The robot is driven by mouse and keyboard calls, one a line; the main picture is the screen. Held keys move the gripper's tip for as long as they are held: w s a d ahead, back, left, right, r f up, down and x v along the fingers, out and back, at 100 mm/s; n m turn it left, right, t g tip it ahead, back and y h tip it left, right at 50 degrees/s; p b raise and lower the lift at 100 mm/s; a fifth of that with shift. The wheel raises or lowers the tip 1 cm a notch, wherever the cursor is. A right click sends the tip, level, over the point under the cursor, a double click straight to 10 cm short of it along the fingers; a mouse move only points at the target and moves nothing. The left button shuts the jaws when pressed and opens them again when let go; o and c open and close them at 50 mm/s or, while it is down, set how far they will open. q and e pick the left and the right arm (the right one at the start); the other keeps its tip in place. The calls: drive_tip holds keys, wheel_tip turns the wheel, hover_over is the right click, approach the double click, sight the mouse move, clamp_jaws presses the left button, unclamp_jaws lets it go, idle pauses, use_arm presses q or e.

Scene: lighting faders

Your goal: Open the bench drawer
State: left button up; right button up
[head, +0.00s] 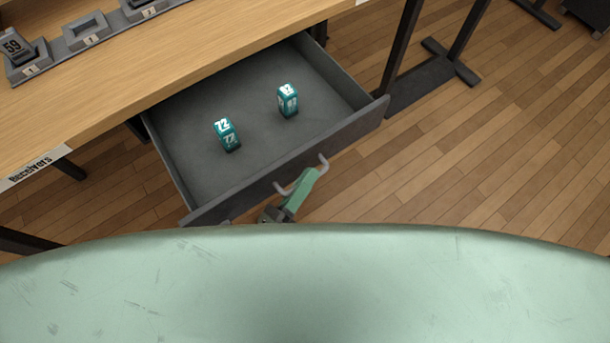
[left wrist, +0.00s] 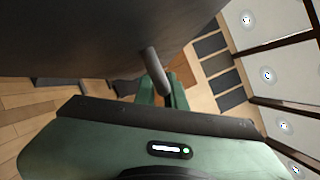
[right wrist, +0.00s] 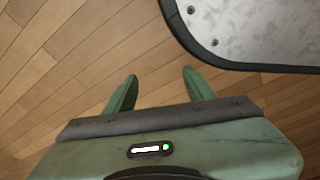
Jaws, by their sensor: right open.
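The bench drawer (head: 345,130) stands pulled out from under the wooden bench, its inside open to view in the head view. Its handle (head: 323,161) is a grey bar on the drawer front; part of it also shows in the left wrist view (left wrist: 154,66). My left gripper (head: 303,180) is at the middle of the handle, its green fingers close together around the bar and shut on it. My right gripper (right wrist: 159,78) is open and empty above the wood floor in the right wrist view; the head view does not show it.
Two teal numbered blocks, one at left (head: 228,134) and one at right (head: 288,101), stand in the drawer. The bench top (head: 200,45) carries grey numbered holders (head: 85,32). A dark-edged grey panel (right wrist: 265,30) is near my right gripper.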

use_arm(q)
drive_tip(key=shift+o, duration=0.4)
drive_tip(key=shift+s+a+f, duration=0.1)
drive_tip(key=shift+s+a, duration=0.05)
drive_tip(key=shift+s, duration=0.05)
drive_tip(key=v, duration=0.7)
use_arm(e)
drive_tip(key=shift+w+r, duration=0.25)
drive_tip(key=shift+r, duration=0.2)
use_arm(q)
drive_tip(key=shift+s+a, duration=0.15)
use_arm(e)
drive_tip(key=shift+s, duration=0.1)
